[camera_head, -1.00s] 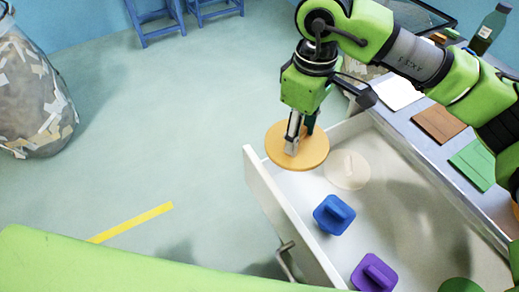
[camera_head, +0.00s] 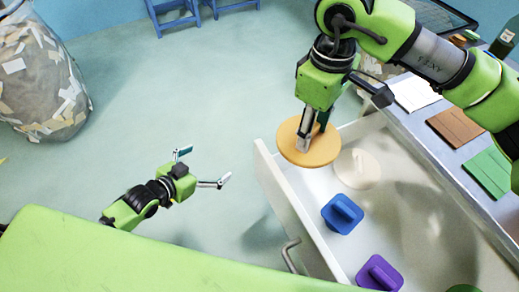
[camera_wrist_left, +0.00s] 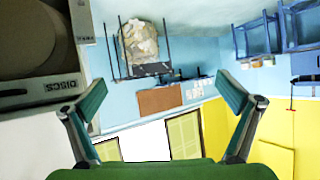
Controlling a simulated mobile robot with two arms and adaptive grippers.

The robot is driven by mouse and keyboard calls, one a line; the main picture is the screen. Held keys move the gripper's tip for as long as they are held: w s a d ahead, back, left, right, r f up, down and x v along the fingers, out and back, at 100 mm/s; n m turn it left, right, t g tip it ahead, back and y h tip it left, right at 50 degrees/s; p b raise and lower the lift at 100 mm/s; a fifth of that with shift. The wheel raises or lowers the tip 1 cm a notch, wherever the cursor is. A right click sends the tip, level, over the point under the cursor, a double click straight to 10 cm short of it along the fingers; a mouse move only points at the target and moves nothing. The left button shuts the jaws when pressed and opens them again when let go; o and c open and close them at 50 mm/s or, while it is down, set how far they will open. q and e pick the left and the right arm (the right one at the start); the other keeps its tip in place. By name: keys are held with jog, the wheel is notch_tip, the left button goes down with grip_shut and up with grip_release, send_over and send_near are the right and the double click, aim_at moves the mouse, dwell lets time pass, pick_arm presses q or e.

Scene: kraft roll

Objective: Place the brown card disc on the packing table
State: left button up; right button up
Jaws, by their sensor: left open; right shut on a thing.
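The brown card disc (camera_head: 297,150) is round and tan. My right gripper (camera_head: 312,135) is shut on it from above and holds it nearly flat over the left wall of the open drawer (camera_head: 285,205). The packing table (camera_head: 447,148) is the grey surface at the right, bearing a white square (camera_head: 414,93), a brown square (camera_head: 456,127) and a green square (camera_head: 488,168). My left gripper (camera_head: 204,166) is open and empty over the floor, left of the drawer. Its open fingers also show in the left wrist view (camera_wrist_left: 163,100).
In the drawer are a pale disc (camera_head: 357,168), a blue knobbed block (camera_head: 342,213) and a purple one (camera_head: 379,273). A dark bottle (camera_head: 506,38) stands at the table's far end. A sack of scraps (camera_head: 38,80) stands left. The floor between is clear.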

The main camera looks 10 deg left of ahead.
pick_arm(q)
jog(key=s+d+r+m+h, duration=0.1)
jog(key=d+r+h, duration=0.1)
jog(key=d+r, duration=0.35)
jog(key=s+d+r+m+h, duration=0.1)
jog(key=d+r+m+h, duration=0.15)
jog(key=r, duration=0.55)
jog(key=m+g+h, duration=0.1)
jog(key=m+h, duration=0.1)
jog(key=h, duration=0.2)
send_near(314, 136)
jog(key=shift+n, duration=0.25)
jog(key=x, duration=0.9)
jog(key=shift+w+d+f, duration=0.1)
jog(key=c, duration=0.8)
pick_arm(e)
jog(key=o, duration=1.5)
jog(key=shift+r, duration=0.1)
